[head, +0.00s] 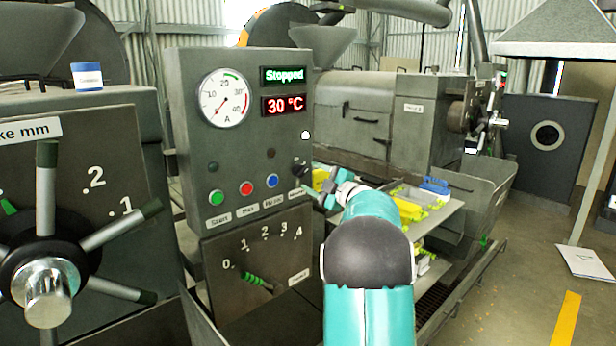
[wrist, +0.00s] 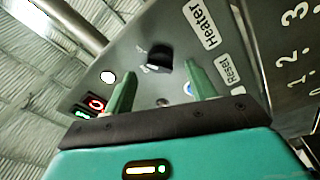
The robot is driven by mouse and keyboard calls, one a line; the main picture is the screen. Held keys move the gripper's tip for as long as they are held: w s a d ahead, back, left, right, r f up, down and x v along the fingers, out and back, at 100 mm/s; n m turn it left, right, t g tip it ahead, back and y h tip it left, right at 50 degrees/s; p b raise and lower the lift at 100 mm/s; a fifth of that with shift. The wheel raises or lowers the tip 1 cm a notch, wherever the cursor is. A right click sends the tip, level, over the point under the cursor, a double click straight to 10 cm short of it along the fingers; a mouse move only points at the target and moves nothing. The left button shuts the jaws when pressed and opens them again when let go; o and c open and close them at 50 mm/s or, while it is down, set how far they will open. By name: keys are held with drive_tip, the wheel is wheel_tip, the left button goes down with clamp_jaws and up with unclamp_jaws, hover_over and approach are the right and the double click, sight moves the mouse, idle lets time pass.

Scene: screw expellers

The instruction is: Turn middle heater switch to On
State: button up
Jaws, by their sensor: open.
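The heater switch is a black rotary knob (head: 299,169) at the right edge of the grey control panel (head: 185,130); it also shows in the wrist view (wrist: 158,58). Small white marks stand beside it, too small to read surely, so its setting is unclear. A white Heater label (wrist: 203,25) lies near it. My gripper (head: 312,186) is close to the panel's right side, by the knob. In the wrist view my gripper (wrist: 161,82) is open, one green finger on each side of the knob's line, and nothing shows between the fingers. Contact with the knob is not visible.
Green (head: 216,197), red (head: 246,188) and blue (head: 272,181) buttons sit left of the knob. The displays read Stopped (head: 284,75) and 30 °C (head: 284,105). A lever with a numbered scale (head: 258,282) is below. A spoked handwheel (head: 45,280) stands at left.

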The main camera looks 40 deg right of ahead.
drive_tip(key=s+f, duration=0.1)
drive_tip(key=s, duration=0.9)
drive_tip(key=shift+s+d, duration=0.25)
drive_tip(key=shift+d, duration=0.2)
drive_tip(key=shift+f, duration=0.1)
drive_tip(key=w+a+r+m+h, duration=0.3)
drive_tip(key=a+r+m+h, duration=0.3)
drive_tip(key=a, duration=0.1)
drive_tip(key=s+a+m+g+h, duration=0.1)
drive_tip(key=a+m+g+h, duration=0.1)
drive_tip(key=a+m+g, duration=0.5)
drive_tip(key=s+a+f+g+y, duration=0.2)
drive_tip(key=s+a+f, duration=0.4)
drive_tip(key=a, duration=0.4)
drive_tip(key=s+a+f+g+y, duration=0.2)
drive_tip(key=s+a+f, duration=0.3)
drive_tip(key=s+a, duration=0.4)
drive_tip(key=s+a+f+g+y, duration=0.2)
drive_tip(key=s+a+f, duration=0.4)
drive_tip(key=a, duration=0.6)
drive_tip(key=shift+s+f+m+g, duration=0.3)
drive_tip(key=shift+s+m, duration=0.1)
drive_tip(key=shift+s, duration=0.65)
